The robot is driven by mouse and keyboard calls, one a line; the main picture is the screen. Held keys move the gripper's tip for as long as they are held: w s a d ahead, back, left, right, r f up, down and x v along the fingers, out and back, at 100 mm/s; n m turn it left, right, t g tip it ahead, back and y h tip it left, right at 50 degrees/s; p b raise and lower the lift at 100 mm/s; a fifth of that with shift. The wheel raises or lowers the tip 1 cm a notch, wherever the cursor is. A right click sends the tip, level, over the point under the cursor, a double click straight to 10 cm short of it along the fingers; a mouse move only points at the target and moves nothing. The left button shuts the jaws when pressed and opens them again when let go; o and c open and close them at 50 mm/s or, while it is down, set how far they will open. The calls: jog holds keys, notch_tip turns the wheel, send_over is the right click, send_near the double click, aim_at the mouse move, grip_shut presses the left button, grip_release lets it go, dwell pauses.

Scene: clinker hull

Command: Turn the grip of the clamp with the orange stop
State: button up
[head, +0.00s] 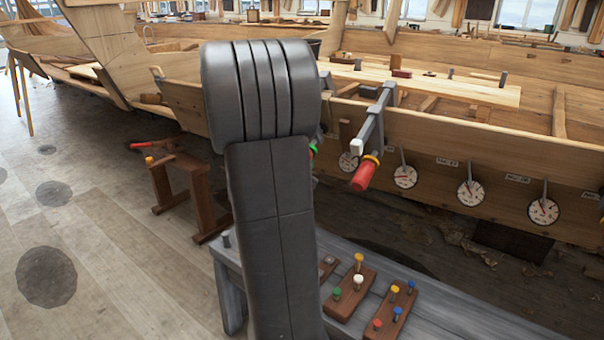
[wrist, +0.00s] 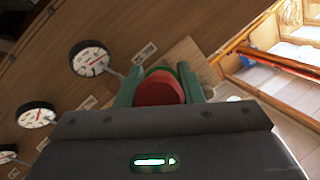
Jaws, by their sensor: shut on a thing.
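In the wrist view my gripper (wrist: 160,90) is shut on a red grip (wrist: 157,93), with one greenish finger on each side. A green ring shows just behind this grip, so the stop here looks green, not orange. In the head view my arm hides the gripper and most of this clamp; only a bit of green (head: 313,150) shows at the arm's right edge. Another clamp (head: 376,122) hangs on the hull's top plank to the right, with a red grip (head: 363,176) and a yellow-orange stop (head: 373,158). Nothing touches that grip.
Round dials (head: 471,193) line the hull plank below the clamps. A grey bench (head: 445,318) in front bears wooden blocks with coloured pegs (head: 358,281). A wooden stand (head: 180,182) with a red-handled tool is at left. The floor at left is open.

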jog(key=shift+b, duration=0.35)
jog(key=o, duration=1)
jog(key=v, duration=1.3)
jog(key=shift+s+p, duration=0.4)
jog(key=shift+p, duration=0.05)
jog(key=shift+f, duration=0.1)
